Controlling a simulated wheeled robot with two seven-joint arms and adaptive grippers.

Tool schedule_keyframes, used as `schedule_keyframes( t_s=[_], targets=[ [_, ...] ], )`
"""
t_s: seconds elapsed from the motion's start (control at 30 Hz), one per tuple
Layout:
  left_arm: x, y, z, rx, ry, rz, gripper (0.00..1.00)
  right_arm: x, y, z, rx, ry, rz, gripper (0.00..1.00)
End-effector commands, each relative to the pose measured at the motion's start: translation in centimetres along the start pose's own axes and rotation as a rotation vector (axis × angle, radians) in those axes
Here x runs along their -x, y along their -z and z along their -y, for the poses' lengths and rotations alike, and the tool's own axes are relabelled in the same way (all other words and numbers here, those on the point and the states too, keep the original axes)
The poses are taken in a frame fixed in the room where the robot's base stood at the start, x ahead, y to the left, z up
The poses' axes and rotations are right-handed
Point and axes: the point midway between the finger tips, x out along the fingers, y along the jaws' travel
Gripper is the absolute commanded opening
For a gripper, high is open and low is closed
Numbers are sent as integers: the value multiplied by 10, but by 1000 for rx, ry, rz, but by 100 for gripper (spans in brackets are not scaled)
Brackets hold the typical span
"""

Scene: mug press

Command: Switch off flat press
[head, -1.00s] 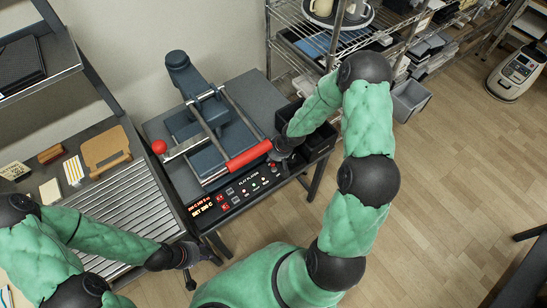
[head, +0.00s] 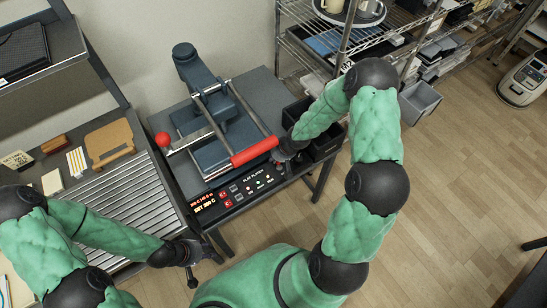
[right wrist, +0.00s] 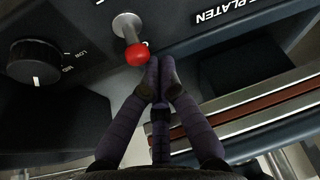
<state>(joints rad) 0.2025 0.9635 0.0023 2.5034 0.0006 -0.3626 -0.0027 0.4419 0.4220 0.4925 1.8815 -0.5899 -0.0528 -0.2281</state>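The flat press (head: 212,135) stands on a dark table, with a red-grip handle (head: 254,151) across its front and a red ball knob (head: 163,139) at its left. Its front control panel (head: 240,190) shows lit red digits, buttons and small lights. In the right wrist view, a metal toggle with a red tip (right wrist: 137,54) sticks out of the panel. My right gripper (right wrist: 163,92) has its fingertips close together just beside and below the red tip; I cannot tell whether they touch it. My left gripper (head: 192,264) is low at the left front, away from the press; its fingers are unclear.
A black dial (right wrist: 37,62) sits left of the toggle in the wrist view. Dark bins (head: 318,140) stand right of the press, before a wire shelf (head: 325,45). A slatted rack (head: 125,205) is at the left. The wooden floor (head: 460,180) at right is open.

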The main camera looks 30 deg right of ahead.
Motion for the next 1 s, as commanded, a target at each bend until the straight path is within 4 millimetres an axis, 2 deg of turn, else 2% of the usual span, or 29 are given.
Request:
schedule_keyframes(
  t_s=[0.27,0.53,1.0],
  targets=[
    [-21,1,7,0,0,0,40,2,-8,2,17,-25,-119,0],
    [-42,1,15,0,0,1,40,8,-18,6,48,-66,-319,0],
    [-35,1,13,0,0,0,40,18,-12,6,58,-73,-350,0]
  ],
)
